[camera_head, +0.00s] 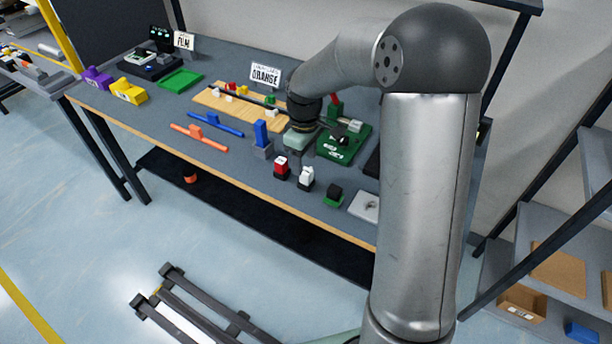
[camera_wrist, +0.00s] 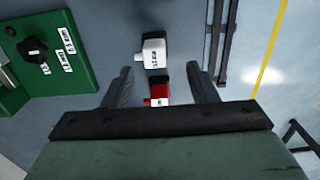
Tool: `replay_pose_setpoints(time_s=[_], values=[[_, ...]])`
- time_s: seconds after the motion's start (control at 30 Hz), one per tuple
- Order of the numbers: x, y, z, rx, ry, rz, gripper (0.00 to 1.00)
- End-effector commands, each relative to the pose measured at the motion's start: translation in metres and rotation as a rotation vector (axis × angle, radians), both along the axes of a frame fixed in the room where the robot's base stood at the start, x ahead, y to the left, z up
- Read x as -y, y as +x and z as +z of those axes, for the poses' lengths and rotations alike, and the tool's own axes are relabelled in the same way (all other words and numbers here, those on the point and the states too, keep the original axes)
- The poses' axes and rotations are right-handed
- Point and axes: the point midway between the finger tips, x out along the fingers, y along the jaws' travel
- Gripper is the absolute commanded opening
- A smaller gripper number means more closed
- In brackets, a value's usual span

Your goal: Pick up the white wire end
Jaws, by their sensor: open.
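The white wire end (camera_head: 306,177) is a small white block standing near the front edge of the table, right of a red wire end (camera_head: 281,168). In the wrist view the white wire end (camera_wrist: 154,52) lies beyond my fingertips, with dark print on its face. The red wire end (camera_wrist: 160,92) shows between my spread fingers. My gripper (camera_wrist: 159,76) is open and empty. In the head view my gripper (camera_head: 299,140) hangs over the table behind the two wire ends, and its fingertips are hard to make out.
A green panel (camera_wrist: 42,60) with a black knob is left in the wrist view. A blue block (camera_head: 261,132) stands left of my gripper, and a black-and-green block (camera_head: 334,195) right of the white wire end. The table's front edge (camera_head: 255,200) is close.

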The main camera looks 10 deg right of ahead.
Motion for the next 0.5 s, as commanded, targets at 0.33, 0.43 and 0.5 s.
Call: replay_pose_setpoints(time_s=[0.33, 0.43, 0.5], values=[[0.003, 0.002, -0.031, -0.005, 0.001, 0.0, 0.53], [0.005, 0.005, -0.047, -0.004, 0.001, 0.0, 0.53], [0.005, 0.005, -0.056, -0.003, 0.001, 0.0, 0.53]])
